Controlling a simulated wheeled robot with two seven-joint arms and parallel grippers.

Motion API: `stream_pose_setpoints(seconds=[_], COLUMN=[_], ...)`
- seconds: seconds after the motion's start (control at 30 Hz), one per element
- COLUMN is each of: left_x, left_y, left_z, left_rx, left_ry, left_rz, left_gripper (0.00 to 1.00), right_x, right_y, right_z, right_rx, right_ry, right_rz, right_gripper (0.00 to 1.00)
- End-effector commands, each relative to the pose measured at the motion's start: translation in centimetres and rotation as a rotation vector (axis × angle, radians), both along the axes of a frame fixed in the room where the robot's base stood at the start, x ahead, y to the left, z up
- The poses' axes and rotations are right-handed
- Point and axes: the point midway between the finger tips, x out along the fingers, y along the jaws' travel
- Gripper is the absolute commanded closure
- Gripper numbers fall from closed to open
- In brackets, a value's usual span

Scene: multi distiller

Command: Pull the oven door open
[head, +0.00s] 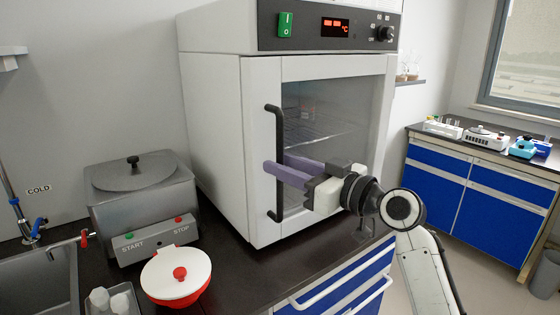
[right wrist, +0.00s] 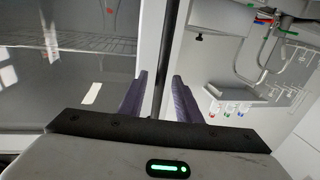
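The white oven (head: 215,130) stands on the dark counter, and its glass door (head: 320,120) looks closed. A long dark vertical handle (head: 274,135) runs down the left side of the door. My right gripper (head: 275,170) reaches in from the right at the handle's lower half. In the right wrist view its two purple fingers (right wrist: 160,95) are apart, one on each side of the handle bar (right wrist: 168,50), with a gap showing beside the bar. I see no firm grip on it. My left gripper is not in view.
Left of the oven are a grey lidded bath (head: 140,200) with START and STOP buttons, a red-and-white lidded bowl (head: 176,275) and a sink (head: 45,285). A blue-doored bench (head: 470,180) stands at the far right. The floor between the counters looks clear.

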Motion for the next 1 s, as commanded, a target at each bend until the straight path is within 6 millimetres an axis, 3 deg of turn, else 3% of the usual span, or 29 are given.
stream_pose_setpoints(seconds=[0.13, 0.43, 0.47, 0.63, 1.0], left_x=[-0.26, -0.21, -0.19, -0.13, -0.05], left_y=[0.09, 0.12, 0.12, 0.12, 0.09], left_z=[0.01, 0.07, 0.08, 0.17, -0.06], left_rx=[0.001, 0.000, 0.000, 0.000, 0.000], left_ry=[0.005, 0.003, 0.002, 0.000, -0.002], left_rz=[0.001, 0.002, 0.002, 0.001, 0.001], left_gripper=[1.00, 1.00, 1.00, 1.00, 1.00], right_x=[0.85, 1.06, 1.06, 1.05, 0.59], right_y=[0.98, 1.17, 1.17, 1.15, 0.89], right_z=[0.06, -0.03, -0.03, -0.04, -0.17], right_rx=[0.001, -0.001, -0.001, 0.000, -0.001], right_ry=[0.000, -0.001, -0.001, 0.000, -0.001], right_rz=[0.000, 0.000, 0.000, 0.000, 0.016], right_gripper=[0.69, 0.69, 0.71, 0.99, 1.00])
